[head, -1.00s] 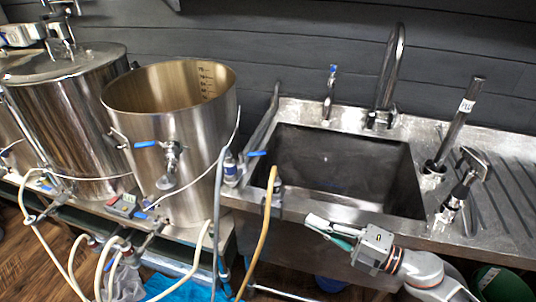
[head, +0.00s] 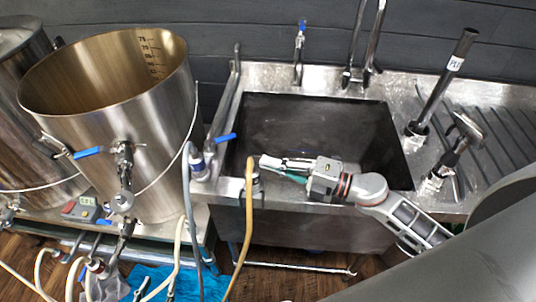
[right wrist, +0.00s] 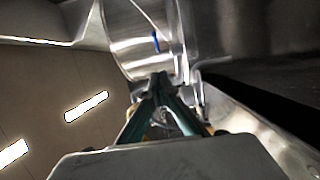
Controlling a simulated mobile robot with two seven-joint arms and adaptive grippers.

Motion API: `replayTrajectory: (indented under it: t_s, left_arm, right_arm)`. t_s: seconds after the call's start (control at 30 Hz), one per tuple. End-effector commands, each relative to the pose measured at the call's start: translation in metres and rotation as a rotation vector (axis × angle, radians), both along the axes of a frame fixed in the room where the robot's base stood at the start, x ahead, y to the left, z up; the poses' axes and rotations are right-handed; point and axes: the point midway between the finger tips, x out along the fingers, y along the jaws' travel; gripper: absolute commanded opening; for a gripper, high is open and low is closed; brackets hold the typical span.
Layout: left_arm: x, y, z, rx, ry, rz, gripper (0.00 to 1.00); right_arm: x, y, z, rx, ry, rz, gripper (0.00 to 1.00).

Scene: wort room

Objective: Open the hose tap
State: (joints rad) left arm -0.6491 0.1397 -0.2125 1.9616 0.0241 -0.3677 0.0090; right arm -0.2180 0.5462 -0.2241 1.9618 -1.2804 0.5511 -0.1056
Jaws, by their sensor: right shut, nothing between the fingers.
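A valve with a blue lever (head: 225,138) stands at the sink's front left corner, its body (head: 197,162) joined to a grey hose (head: 187,205). The lever points right. A yellow hose (head: 247,215) hangs from a fitting at the sink's front edge. My right gripper (head: 264,162) is shut and empty over the sink's front edge, just right of the yellow hose and apart from the blue lever. In the right wrist view its fingertips (right wrist: 158,80) meet, with a blue lever (right wrist: 156,42) beyond; I cannot tell which valve that belongs to. My left gripper is not in view.
A steel kettle (head: 165,110) with its own blue-levered valve (head: 88,153) stands left of the sink. The sink basin (head: 300,120) is empty. A small blue-handled tap (head: 300,45) stands at the back. A dark upright tube (head: 445,80) stands at the right.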

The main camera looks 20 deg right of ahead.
Motion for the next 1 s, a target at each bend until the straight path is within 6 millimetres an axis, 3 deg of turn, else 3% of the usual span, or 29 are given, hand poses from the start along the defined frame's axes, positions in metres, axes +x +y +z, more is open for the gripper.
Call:
replayTrajectory:
  t_s: [0.37, 0.63, 1.0]
  left_arm:
    - [0.002, 0.000, 0.017, -0.001, -0.004, 0.000, 0.40]
    - [0.002, 0.000, 0.015, -0.001, -0.005, 0.000, 0.40]
    - [0.002, 0.000, 0.015, -0.001, -0.004, 0.000, 0.40]
  right_arm:
    - [0.050, 0.057, 0.003, 0.002, -0.002, 0.000, 0.00]
    - [0.083, 0.058, 0.000, 0.000, -0.001, -0.002, 0.00]
    - [0.088, 0.058, 0.000, 0.000, 0.000, 0.000, 0.00]
